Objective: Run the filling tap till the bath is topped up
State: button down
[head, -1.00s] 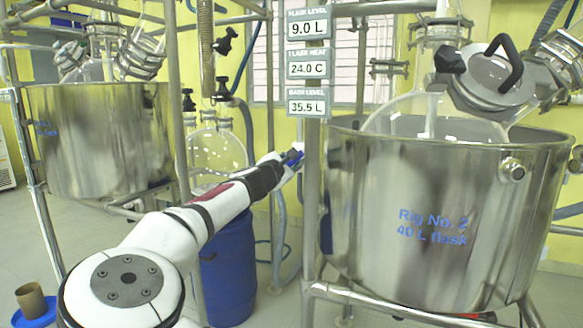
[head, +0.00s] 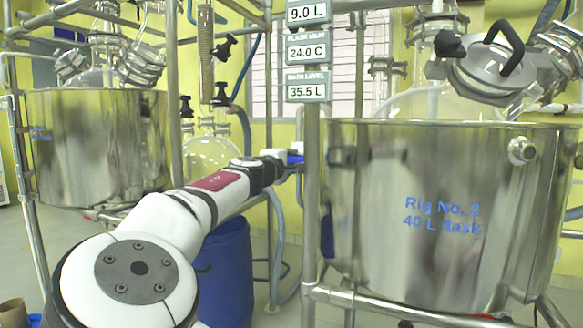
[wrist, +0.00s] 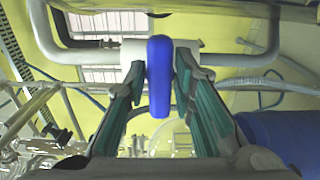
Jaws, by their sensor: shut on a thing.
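The steel bath (head: 375,255) marked "Rig No. 2 40 L flask" stands at the right in the head view. The bath level sign (head: 307,91) on the post reads 35.5 L. The filling tap's blue lever (wrist: 159,78) sits on a white valve body on a grey pipe in the wrist view. It also shows as a small blue patch (head: 296,159) left of the bath in the head view. My gripper (wrist: 160,75) is shut on the lever, one finger on each side. In the head view the gripper is small and partly hidden at the post. The water inside the bath is hidden.
The post (head: 312,200) stands between my gripper and the bath. A glass flask lid (head: 490,65) rises above the bath. A blue drum (head: 228,270) stands below my arm. A second steel bath (head: 100,150) is at the left.

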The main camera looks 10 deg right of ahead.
jog(key=shift+f, duration=0.1)
dwell(0.5)
jog(key=c, duration=1.5)
grip_release()
